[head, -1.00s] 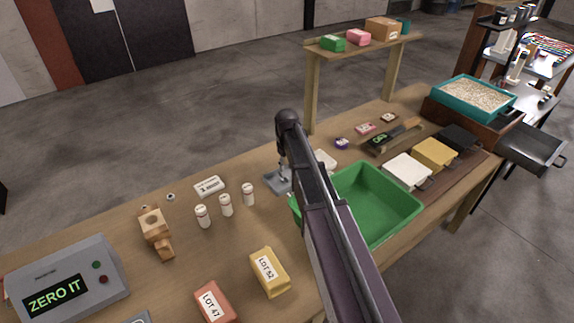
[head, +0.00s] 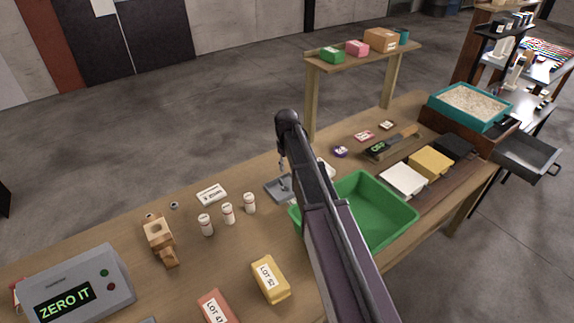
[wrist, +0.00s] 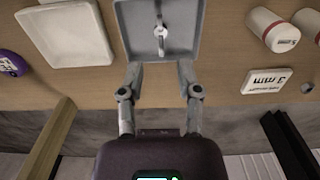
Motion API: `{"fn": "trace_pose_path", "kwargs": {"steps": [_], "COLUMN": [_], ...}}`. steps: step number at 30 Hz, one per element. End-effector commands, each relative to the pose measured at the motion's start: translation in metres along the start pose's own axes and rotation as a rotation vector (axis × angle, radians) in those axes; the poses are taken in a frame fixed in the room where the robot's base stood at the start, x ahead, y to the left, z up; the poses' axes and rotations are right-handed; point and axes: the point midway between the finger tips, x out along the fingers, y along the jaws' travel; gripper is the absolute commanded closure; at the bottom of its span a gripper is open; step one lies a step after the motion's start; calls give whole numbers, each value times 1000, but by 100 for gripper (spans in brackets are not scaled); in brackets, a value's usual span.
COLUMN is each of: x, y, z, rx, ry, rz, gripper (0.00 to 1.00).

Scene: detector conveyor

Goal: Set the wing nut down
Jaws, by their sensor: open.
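The wing nut (wrist: 161,38) is a small silvery piece in the wrist view, lying on the floor of a shallow grey tray (wrist: 188,50). In the head view the grey tray (head: 272,188) is on the table, left of the green bin, and my arm partly covers it. My gripper (wrist: 160,72) is open, its two fingers spread at the tray's near edge with the wing nut beyond and between them. The fingers look apart from the nut. In the head view the gripper is small and mostly hidden by my arm.
A green bin (head: 385,205) stands right of the tray. Three white bottles (head: 228,213) and a label block (head: 211,194) are to the left. In the wrist view a white dish (wrist: 66,38) is beside the tray. A wooden shelf (head: 365,55) rises behind.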

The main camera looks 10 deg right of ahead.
Motion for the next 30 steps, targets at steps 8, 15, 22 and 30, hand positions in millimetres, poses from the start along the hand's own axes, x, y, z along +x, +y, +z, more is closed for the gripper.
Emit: {"fn": "trace_pose_path", "kwargs": {"steps": [8, 15, 22, 30], "x": [0, 0, 0, 0], "y": [0, -4, -30, -73], "z": [0, 10, 66, 162], "rx": [0, 13, 103, 277], "ry": [0, 0, 1, 2], "rz": [0, 0, 0, -1], "gripper": [55, 55, 55, 55]}}
